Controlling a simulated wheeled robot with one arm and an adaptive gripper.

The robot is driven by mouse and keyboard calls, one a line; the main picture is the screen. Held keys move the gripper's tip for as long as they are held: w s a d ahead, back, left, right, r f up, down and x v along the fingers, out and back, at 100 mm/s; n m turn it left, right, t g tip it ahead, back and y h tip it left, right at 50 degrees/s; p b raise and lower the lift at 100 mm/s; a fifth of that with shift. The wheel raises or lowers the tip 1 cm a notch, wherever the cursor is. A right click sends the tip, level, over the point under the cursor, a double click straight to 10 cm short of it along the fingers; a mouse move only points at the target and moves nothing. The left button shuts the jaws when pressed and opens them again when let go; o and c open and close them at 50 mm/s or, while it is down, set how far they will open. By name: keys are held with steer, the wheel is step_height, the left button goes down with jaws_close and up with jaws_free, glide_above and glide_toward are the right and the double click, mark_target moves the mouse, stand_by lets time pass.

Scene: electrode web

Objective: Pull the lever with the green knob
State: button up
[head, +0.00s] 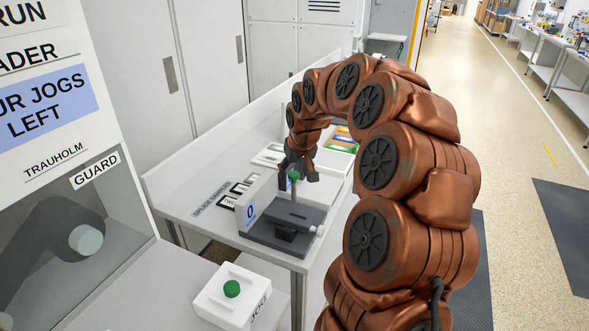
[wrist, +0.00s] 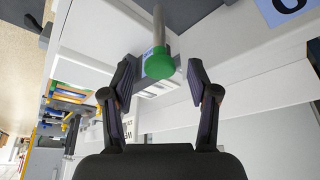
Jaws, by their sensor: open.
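The lever is a grey rod with a green knob (head: 294,175) on its end, standing up from a dark grey device on the bench in the head view. In the wrist view the green knob (wrist: 159,63) and its grey rod (wrist: 159,25) lie between the two fingers, near the tips. My gripper (wrist: 160,80) is open, with one finger on each side of the knob and a visible gap to each. In the head view my gripper (head: 297,165) is at the knob, partly hidden by my own arm.
The device (head: 285,225) has a blue label marked 0. A white box with a green button (head: 232,288) labelled JOG sits in front on a nearer surface. Label cards (head: 240,187) lie left of the device. A guarded cabinet (head: 60,230) stands at the left.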

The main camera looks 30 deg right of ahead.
steer(key=shift+f, duration=0.2)
steer(key=shift+w, duration=0.1)
steer(key=shift+c, duration=0.4)
jaws_close()
